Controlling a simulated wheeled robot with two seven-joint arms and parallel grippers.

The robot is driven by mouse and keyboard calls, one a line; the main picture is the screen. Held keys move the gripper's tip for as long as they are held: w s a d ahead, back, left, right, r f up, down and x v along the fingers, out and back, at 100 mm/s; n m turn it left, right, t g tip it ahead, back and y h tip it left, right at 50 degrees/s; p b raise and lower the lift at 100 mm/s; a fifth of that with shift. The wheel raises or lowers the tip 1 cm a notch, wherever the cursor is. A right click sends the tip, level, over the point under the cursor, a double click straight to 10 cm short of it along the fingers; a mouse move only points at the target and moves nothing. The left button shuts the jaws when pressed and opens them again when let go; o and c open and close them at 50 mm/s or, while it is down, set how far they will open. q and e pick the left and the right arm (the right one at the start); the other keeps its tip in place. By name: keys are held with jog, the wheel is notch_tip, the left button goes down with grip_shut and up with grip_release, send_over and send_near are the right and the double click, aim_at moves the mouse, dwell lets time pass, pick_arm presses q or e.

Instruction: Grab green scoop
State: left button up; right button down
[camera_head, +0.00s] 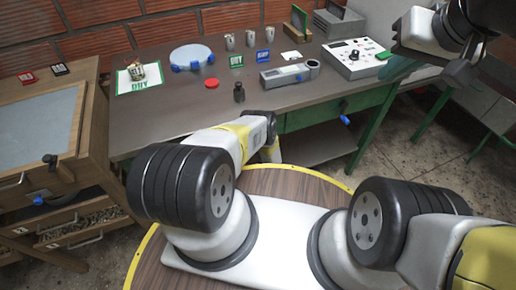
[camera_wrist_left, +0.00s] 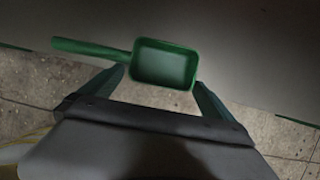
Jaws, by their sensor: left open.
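A green scoop (camera_wrist_left: 165,66) with a square pan shows in the left wrist view, its handle pointing left. My left gripper (camera_wrist_left: 160,80) is open, with one green finger on each side of the scoop's pan. I cannot tell whether the fingers touch it.
A wooden cabinet (camera_head: 92,130) with drawers stands at left. Bare floor shows at right.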

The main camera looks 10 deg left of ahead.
pick_arm(q)
jog(key=c, duration=1.3)
jog(key=shift+w+r, duration=0.1)
jog(key=shift+r, duration=0.1)
